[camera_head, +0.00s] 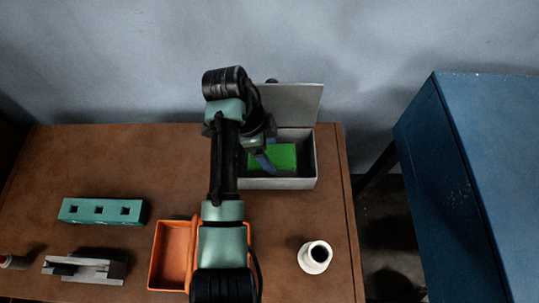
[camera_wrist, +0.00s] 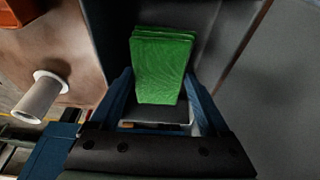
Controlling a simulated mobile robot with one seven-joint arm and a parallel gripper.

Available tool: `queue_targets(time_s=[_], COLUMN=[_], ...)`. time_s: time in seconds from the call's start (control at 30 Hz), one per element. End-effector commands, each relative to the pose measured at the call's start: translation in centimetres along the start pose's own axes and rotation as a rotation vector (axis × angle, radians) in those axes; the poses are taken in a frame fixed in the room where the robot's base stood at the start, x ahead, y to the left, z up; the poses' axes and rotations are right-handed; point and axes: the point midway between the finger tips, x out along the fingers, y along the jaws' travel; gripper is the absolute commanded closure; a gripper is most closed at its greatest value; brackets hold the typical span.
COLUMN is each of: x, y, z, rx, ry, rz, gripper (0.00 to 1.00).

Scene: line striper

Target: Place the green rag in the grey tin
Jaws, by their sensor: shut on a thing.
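The green rag (camera_head: 280,157) is a folded block. In the head view it shows within the walls of the grey tin (camera_head: 290,184), whose lid (camera_head: 300,103) stands open at the back. My gripper (camera_head: 266,160) is over the tin with its blue fingers at the rag, partly hidden by my arm. In the wrist view the rag (camera_wrist: 162,65) lies between the two fingers of my gripper (camera_wrist: 160,88), which is shut on it. Grey tin surfaces surround it there. I cannot tell whether the rag touches the tin's floor.
The brown table (camera_head: 180,150) also holds an orange tray (camera_head: 172,258), a teal block with square holes (camera_head: 100,211), a grey metal part (camera_head: 83,268) and a white spool-like cup (camera_head: 314,257). A blue cabinet (camera_head: 470,180) stands at the right, beyond a gap.

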Motion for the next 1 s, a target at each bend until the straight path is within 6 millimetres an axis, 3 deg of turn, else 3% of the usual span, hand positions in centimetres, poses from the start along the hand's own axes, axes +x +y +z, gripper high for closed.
queue_targets(time_s=[0.2, 0.57, 0.6, 0.7, 1.0], x=[2.9, 3.2, 3.1, 3.1, 2.5], y=[0.1, 0.0, 0.0, 0.0, 0.0], z=[0.9, 1.0, 1.0, 1.0, 0.8], rx=[-0.001, -0.001, -0.001, -0.001, -0.001], ry=[0.001, 0.000, 0.000, 0.000, 0.000], rz=[0.003, 0.000, 0.000, 0.000, 0.000], gripper=[0.74, 0.74, 0.13, 0.00, 0.00])
